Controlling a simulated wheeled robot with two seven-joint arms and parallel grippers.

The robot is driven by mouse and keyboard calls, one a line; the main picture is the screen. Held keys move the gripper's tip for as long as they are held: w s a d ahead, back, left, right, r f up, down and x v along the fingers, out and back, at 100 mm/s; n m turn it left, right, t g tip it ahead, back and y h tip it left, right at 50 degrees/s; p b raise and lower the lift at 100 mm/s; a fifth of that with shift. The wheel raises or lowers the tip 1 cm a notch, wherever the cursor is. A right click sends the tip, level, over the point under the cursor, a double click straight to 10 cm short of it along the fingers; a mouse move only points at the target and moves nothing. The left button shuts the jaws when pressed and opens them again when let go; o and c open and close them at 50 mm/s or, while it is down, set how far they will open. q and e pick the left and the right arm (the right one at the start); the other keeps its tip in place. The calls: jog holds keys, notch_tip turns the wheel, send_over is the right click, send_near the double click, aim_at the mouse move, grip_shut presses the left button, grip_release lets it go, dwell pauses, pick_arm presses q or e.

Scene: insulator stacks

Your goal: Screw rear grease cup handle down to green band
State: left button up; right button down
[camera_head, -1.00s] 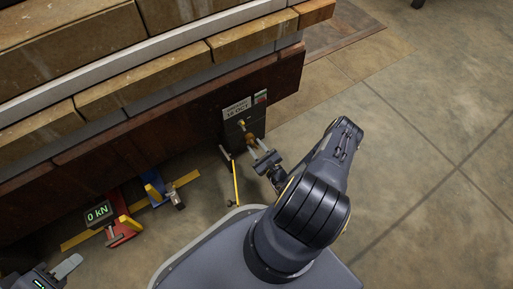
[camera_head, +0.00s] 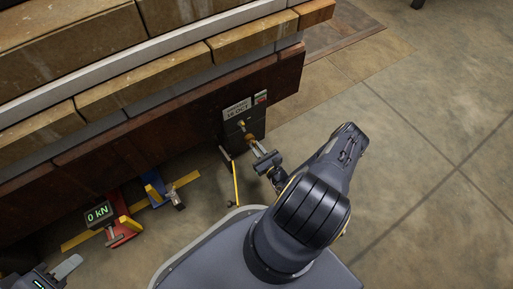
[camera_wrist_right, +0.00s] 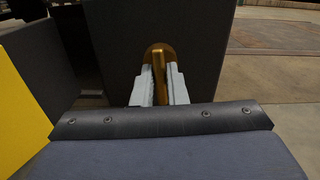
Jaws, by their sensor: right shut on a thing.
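The brass grease cup handle (camera_wrist_right: 159,60) shows in the right wrist view as an upright bar in front of a round brass part, against a dark block. My right gripper (camera_wrist_right: 161,86) is shut on this handle, with one pale finger on each side. In the head view the gripper (camera_head: 258,149) reaches the small brass fitting (camera_head: 250,138) on the dark block's face. I cannot make out a green band on the cup.
A dated label (camera_head: 237,108) with a red and green tag sits above the brass fittings. A yellow rod (camera_head: 235,183) stands close to the right gripper. A red jack with a "0 kN" display (camera_head: 98,213) and a blue one (camera_head: 154,187) stand left. The floor at right is clear.

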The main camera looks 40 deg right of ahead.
jog(key=m, duration=2.3)
jog(key=shift+s+d+f, duration=0.1)
jog(key=shift+d+f, duration=0.05)
jog(key=shift+f, duration=0.15)
dwell(0.3)
jog(key=c, duration=1.5)
grip_release()
